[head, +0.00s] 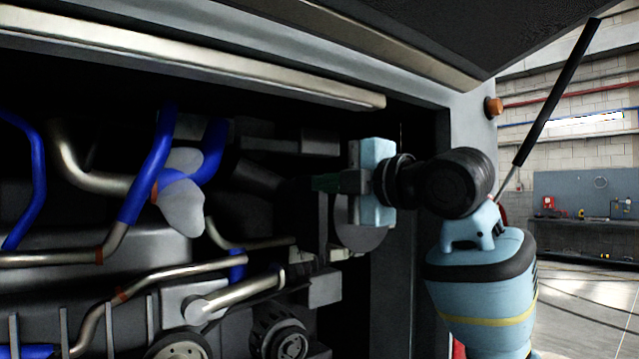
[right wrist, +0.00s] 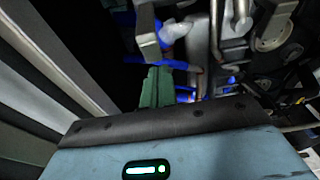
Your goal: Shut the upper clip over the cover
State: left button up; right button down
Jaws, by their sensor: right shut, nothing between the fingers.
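My right gripper (head: 326,183) reaches in from the right at the open engine bay, with its green fingers shut and empty. In the right wrist view the fingers (right wrist: 157,88) show close together, with a grey upright piece (right wrist: 148,38) just beyond their tips. A round grey part (head: 360,238), possibly the cover, sits behind and below my gripper in the head view and is partly hidden by it. I cannot make out the upper clip for certain; my gripper and the dark shade hide much there. My left gripper is not in view.
Blue hoses (head: 150,165) and metal pipes (head: 185,270) fill the bay to the left. A raised lid (head: 420,30) hangs above, held by a black strut (head: 558,90). The bay's right frame (head: 402,270) is close beside my arm. The workshop floor lies open at right.

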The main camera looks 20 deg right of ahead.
jog(key=shift+d, duration=0.4)
